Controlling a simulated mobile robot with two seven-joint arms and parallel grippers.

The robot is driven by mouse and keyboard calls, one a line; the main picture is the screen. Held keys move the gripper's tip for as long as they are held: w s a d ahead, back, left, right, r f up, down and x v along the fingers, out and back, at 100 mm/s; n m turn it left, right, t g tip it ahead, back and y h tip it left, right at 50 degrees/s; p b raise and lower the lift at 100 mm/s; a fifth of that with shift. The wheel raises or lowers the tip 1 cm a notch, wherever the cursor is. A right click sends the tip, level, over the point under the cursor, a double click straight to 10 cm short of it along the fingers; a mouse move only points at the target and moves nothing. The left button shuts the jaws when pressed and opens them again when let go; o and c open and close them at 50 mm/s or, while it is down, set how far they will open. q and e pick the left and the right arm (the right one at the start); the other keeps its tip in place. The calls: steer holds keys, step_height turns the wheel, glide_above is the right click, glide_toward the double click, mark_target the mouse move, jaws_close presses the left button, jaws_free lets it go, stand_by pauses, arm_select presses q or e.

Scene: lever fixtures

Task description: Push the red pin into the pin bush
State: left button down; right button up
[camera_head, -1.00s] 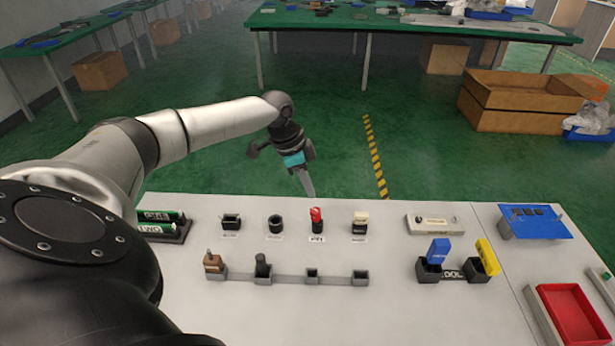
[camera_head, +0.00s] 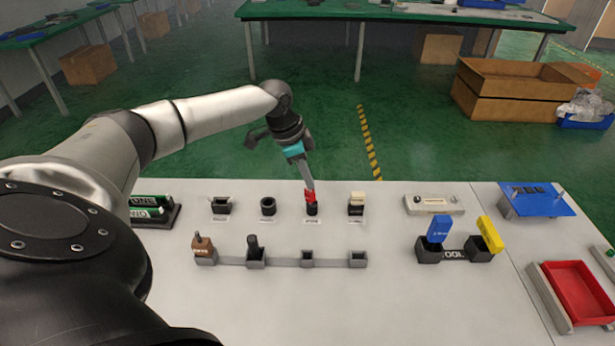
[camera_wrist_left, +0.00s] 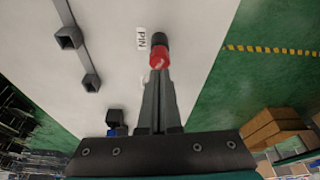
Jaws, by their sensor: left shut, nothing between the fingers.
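The red pin (camera_head: 311,196) stands upright in the black pin bush (camera_head: 312,210) near the back edge of the table, with its red head above the bush. My left gripper (camera_head: 311,187) is shut and empty, its fingertips pointing down at the pin's head. In the left wrist view the red pin (camera_wrist_left: 159,60) is at the tips of the shut fingers (camera_wrist_left: 158,75), with the black bush (camera_wrist_left: 160,40) beyond it and a PIN label beside it. The fingertips hide part of the head. I cannot tell whether they touch it. My right gripper is not in view.
Two black holders (camera_head: 221,205) (camera_head: 268,206) stand left of the pin, and a cream-topped block (camera_head: 356,203) stands right. A row of grey sockets (camera_head: 307,258) is nearer. Blue and yellow pieces (camera_head: 438,229) (camera_head: 489,234) stand right. The front of the table is clear.

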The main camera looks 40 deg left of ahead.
arm_select(q)
steer(key=shift+f, duration=0.6)
steer(key=shift+s+f, duration=0.15)
steer(key=shift+f, duration=0.2)
steer(key=shift+r+p, duration=0.5)
steer(key=shift+p, duration=0.1)
step_height(320, 180, up, 3)
steer(key=p, duration=0.3)
steer(key=shift+r+p, duration=0.15)
steer(key=shift+p, duration=0.15)
steer(key=p+v, duration=0.1)
steer(key=v, duration=1.3)
steer(key=shift+a+r+p, duration=0.2)
steer(key=shift+r+p, duration=0.1)
steer(key=shift+r, duration=0.1)
